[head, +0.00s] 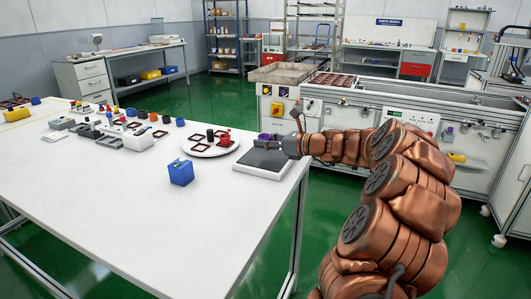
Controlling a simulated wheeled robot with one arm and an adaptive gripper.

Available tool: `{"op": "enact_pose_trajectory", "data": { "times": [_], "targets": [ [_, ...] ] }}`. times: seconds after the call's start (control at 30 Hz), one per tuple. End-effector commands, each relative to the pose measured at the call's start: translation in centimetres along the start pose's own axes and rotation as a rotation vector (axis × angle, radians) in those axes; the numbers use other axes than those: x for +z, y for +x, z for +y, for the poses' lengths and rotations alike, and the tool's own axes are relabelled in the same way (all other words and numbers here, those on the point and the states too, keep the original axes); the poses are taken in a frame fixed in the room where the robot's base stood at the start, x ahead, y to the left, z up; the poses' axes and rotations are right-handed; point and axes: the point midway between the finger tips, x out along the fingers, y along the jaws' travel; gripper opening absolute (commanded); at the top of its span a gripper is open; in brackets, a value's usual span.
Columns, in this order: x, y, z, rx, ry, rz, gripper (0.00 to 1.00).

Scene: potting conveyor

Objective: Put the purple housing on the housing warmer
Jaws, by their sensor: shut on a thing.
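The purple housing (265,136) shows only as a small purple patch at the table's right end, mostly hidden behind my gripper. My gripper (260,143) reaches in from the right, low over the far part of a flat white device with a dark grey top plate, which looks like the housing warmer (262,160). My gripper is shut on the purple housing. I cannot tell whether the housing touches the plate or is held just above it.
A blue block (181,172) stands left of the warmer. A round white plate (208,149) holds dark frames and small parts. Several housings and fixtures crowd the table's far left. The near part of the white table (170,235) is clear. A conveyor machine (385,110) stands behind my arm.

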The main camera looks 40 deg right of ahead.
Motion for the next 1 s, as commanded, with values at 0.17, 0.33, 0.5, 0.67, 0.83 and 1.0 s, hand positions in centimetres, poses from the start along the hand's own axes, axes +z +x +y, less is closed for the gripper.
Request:
{"op": "enact_pose_trajectory", "data": {
  "times": [0.17, 0.33, 0.5, 0.67, 0.83, 1.0],
  "targets": [
    [-3.0, 0.5, 0.1, 0.003, 0.003, 0.001, 0.22],
    [-3.5, 0.5, 0.1, 0.002, -0.001, -0.001, 0.22],
    [-3.4, 0.5, 0.1, 0.002, -0.001, -0.001, 0.22],
    [-3.8, 0.6, 0.1, 0.002, 0.000, -0.001, 0.22],
    [-4.1, 0.6, 0.0, 0.001, 0.000, -0.002, 0.42],
    [-4.1, 0.6, 0.1, 0.002, 0.000, 0.000, 0.60]
  ]
}}
